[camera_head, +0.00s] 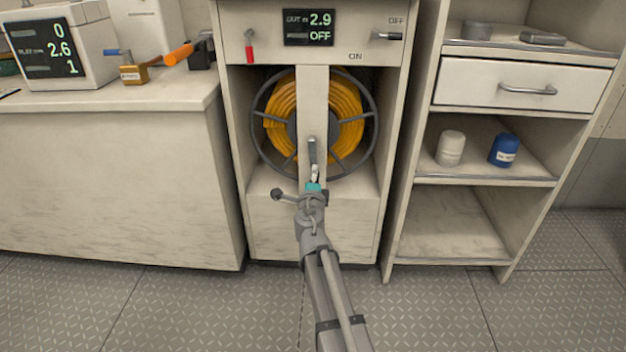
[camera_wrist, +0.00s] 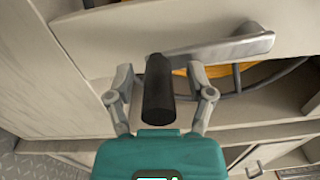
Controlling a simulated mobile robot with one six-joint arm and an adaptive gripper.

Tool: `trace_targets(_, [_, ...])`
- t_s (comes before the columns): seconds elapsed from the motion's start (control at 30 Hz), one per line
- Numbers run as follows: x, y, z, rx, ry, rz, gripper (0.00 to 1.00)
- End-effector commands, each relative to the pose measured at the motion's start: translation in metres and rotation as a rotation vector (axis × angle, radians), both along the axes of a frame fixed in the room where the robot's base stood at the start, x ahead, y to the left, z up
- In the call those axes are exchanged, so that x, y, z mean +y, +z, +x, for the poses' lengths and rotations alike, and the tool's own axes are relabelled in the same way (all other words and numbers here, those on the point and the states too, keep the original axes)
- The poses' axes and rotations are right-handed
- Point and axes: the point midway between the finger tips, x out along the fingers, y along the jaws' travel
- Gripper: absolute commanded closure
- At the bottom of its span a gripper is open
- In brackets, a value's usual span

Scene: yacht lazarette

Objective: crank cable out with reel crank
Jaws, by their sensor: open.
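The cable reel (camera_head: 360,125), wound with orange-yellow cable (camera_head: 280,120), sits in an open cabinet bay behind a pale upright post. The grey reel crank (camera_head: 312,150) is on the front of this post, its arm near vertical in the head view. In the wrist view the metal crank arm (camera_wrist: 225,47) runs to the upper right, and its black handle (camera_wrist: 158,92) points toward me. My gripper (camera_head: 314,174) is at the crank's lower end. In the wrist view its open fingers (camera_wrist: 160,75) stand on either side of the handle; contact is not clear.
The panel above has a display (camera_head: 308,27) reading 2.9 and OFF, a red-handled lever (camera_head: 249,48) and a black-tipped switch lever (camera_head: 387,36) by OFF. A counter (camera_head: 110,98) stands left, shelves (camera_head: 480,180) right. The floor in front is clear.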

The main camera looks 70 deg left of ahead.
Motion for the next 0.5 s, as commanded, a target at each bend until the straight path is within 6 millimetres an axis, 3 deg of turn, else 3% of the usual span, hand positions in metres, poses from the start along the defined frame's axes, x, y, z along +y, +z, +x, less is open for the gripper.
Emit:
trace_targets(0.27, [-0.003,0.0,-0.001,0.001,0.0,0.0,0.31])
trace_targets(0.5, [-0.021,0.0,-0.007,0.001,0.0,0.0,0.31])
